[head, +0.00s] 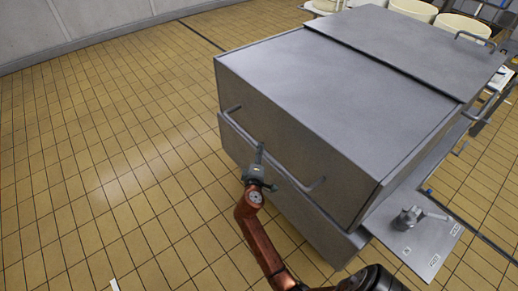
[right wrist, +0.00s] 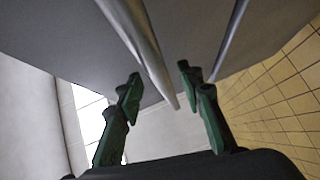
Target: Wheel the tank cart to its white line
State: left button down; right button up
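The tank cart (head: 330,90) is a large grey metal box with a flat top and a lid section at the back right. A bar handle (head: 297,180) runs along its near face. My right gripper (head: 262,158) is at the middle of this handle. In the right wrist view, its two green fingers (right wrist: 158,90) are apart, and the grey bar (right wrist: 150,50) runs down into the gap between them. I cannot tell whether either finger touches the bar. A short white mark (head: 115,284) on the floor at the bottom left may be part of the white line. My left gripper is out of view.
The tiled floor (head: 110,150) left of the cart is clear up to the pale wall (head: 90,25). A grey panel with a tap (head: 410,217) is at the cart's right side. White round tubs (head: 462,26) stand behind the cart.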

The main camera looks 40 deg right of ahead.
jog(key=shift+b+x, duration=0.3)
jog(key=shift+x, duration=1.35)
jog(key=shift+r, duration=0.1)
grip_shut()
